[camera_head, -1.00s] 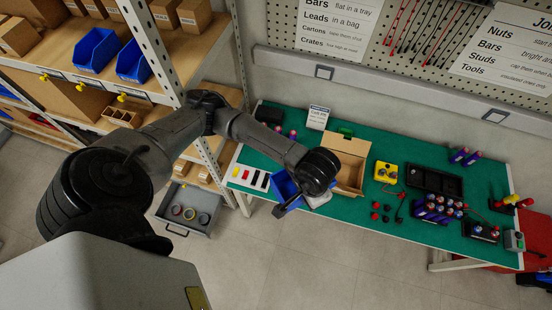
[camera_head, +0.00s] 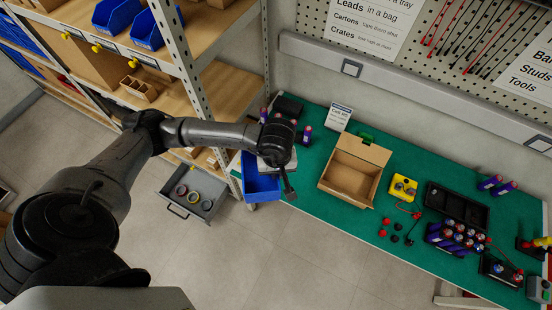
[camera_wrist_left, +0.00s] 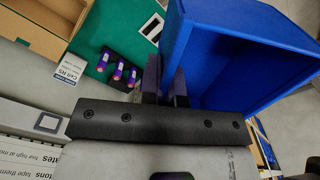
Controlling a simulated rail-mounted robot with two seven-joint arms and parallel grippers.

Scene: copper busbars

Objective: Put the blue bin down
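The blue bin (camera_head: 262,185) hangs from my left gripper (camera_head: 286,182) at the left end of the green table. In the left wrist view the bin (camera_wrist_left: 235,25) fills the upper right, tilted, with its open inside partly showing. The fingers of my left gripper (camera_wrist_left: 166,88) are closed on a wall of the bin there. The bin looks raised above the surface below, but its underside is hidden. My right gripper is in neither view.
The green table (camera_head: 318,215) carries an open cardboard box (camera_head: 350,178), a yellow box (camera_head: 403,188) and several purple cells (camera_head: 455,237). A shelf rack with other blue bins (camera_head: 147,30) stands left. An open grey drawer (camera_head: 193,192) sits lower left.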

